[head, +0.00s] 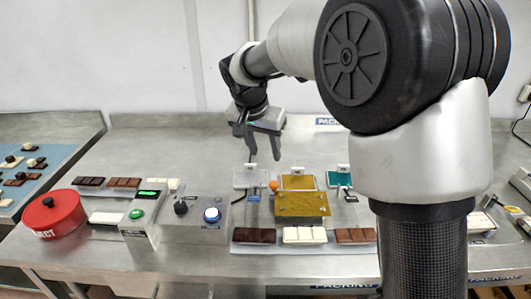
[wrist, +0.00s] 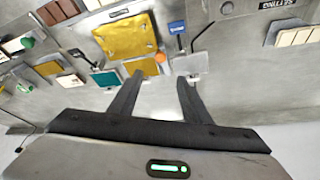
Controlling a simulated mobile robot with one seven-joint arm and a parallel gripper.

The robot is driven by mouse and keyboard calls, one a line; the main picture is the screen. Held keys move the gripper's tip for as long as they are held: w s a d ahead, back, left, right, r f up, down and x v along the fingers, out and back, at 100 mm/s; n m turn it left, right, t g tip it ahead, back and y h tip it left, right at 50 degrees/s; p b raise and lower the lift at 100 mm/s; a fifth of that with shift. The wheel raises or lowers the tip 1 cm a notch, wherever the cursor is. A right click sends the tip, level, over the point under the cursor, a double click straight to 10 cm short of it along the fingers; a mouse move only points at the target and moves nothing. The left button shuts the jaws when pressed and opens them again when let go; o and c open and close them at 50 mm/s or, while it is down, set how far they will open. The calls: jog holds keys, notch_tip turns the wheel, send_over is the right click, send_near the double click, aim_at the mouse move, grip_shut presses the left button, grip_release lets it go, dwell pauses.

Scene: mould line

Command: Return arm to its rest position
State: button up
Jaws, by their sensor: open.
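My gripper (head: 264,146) hangs above the metal bench (head: 150,145), behind the moulds in the head view. In the wrist view my gripper (wrist: 161,77) shows two dark fingers spread apart with nothing between them. My arm rises at the right of the head view and reaches across to the left. A yellow mould (head: 303,205) sits on the bench in front of the gripper, and the yellow mould also shows in the wrist view (wrist: 125,36).
A red reject bin (head: 53,217) stands at left. A control box (head: 195,220) with a lit blue button is beside a scale-like unit (head: 140,218). Chocolate bars (head: 305,234) lie along the front. The bench's back left is clear.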

jog(key=s+d+r+n+p, duration=0.1)
jog(key=s+d+r+p, duration=0.1)
jog(key=s+d+r, duration=0.5)
jog(key=s+d+r+n+p, duration=0.1)
jog(key=s+d+r+p, duration=0.1)
jog(key=s+d+r, duration=0.45)
jog(key=s+d+f+n+t+y+p, duration=0.1)
jog(key=s+d+f+n, duration=0.1)
jog(key=s, duration=1.4)
jog(key=shift+s+d+f+t+y+p, duration=0.2)
jog(key=shift+f+t+y+p, duration=0.1)
jog(key=shift+y+p, duration=0.1)
